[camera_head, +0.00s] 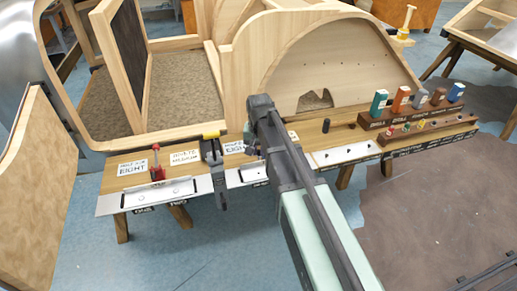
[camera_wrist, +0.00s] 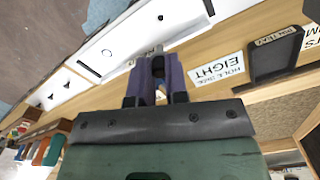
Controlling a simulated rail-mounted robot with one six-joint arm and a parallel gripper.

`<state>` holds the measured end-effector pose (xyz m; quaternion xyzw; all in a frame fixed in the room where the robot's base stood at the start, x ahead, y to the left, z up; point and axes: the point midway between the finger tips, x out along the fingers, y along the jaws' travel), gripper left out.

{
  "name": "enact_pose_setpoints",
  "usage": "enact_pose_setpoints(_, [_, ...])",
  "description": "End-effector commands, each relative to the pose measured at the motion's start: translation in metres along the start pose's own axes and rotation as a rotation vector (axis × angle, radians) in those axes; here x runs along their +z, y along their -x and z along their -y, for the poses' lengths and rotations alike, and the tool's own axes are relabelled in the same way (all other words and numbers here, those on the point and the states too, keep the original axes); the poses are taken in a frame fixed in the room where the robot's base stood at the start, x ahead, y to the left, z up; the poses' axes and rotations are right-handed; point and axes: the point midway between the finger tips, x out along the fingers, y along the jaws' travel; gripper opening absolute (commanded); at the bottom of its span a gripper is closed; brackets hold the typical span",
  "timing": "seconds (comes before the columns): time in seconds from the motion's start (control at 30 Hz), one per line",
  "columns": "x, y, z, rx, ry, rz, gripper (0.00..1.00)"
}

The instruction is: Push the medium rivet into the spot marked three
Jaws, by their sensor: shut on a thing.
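My gripper (camera_wrist: 157,80) shows in the wrist view with its two purple fingers close together. It is shut on a small light-coloured piece (camera_wrist: 152,52), seemingly a rivet, mostly hidden between the fingertips; its size cannot be told. The tips are over the near edge of a white plate (camera_wrist: 130,38) with dark holes in it. In the head view, my arm hides the gripper and part of the middle plate (camera_head: 246,176). The left plate (camera_head: 160,194) has front labels reading one and two. I cannot read a three label.
A yellow-topped dark clamp (camera_head: 213,155) stands left of my arm. A stepped wooden rack (camera_head: 420,128) with coloured boxes and small rivets is at right. A wooden bodyframe (camera_head: 290,50) rises behind the bench.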

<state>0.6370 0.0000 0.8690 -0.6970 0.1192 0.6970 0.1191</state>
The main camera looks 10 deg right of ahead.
Motion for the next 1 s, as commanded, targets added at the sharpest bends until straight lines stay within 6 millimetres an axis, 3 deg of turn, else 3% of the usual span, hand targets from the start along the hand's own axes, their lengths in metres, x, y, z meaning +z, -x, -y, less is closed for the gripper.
enact_pose_setpoints(0.23, [0.0, -0.009, 0.0, 0.0, 0.025, 0.0, 0.0])
enact_pose_setpoints(0.63, [0.0, -0.055, 0.0, 0.0, 0.025, 0.0, 0.0])
enact_pose_setpoints(1.0, [0.0, -0.058, 0.0, 0.0, 0.025, 0.0, 0.0])
